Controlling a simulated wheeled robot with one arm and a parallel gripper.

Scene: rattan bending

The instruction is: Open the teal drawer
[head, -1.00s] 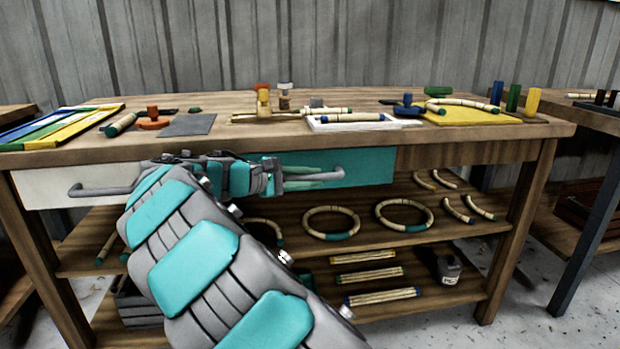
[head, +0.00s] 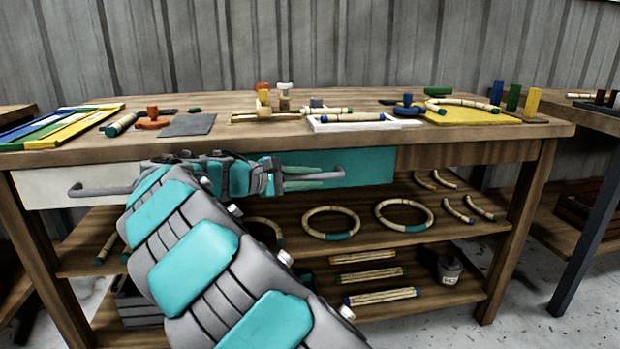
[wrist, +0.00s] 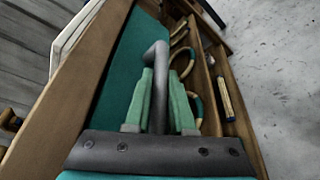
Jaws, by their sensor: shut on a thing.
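The teal drawer (head: 372,165) is under the tabletop, right of my arm in the head view. Its front looks about flush with the bench, and I see no clear gap. Its teal face (wrist: 130,65) also shows in the wrist view. A grey bar handle (head: 338,172) sticks out from it. In the wrist view the handle (wrist: 158,65) runs between the two green fingers of my gripper (wrist: 160,98), which is shut on it. In the head view my gripper (head: 305,178) is at the handle, and my arm hides the drawer's left part.
A white drawer (head: 45,188) with a grey handle is to the left. The wooden tabletop (head: 220,97) carries blocks, rattan pieces and a white tray (head: 350,126). Grey floor is open at the right.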

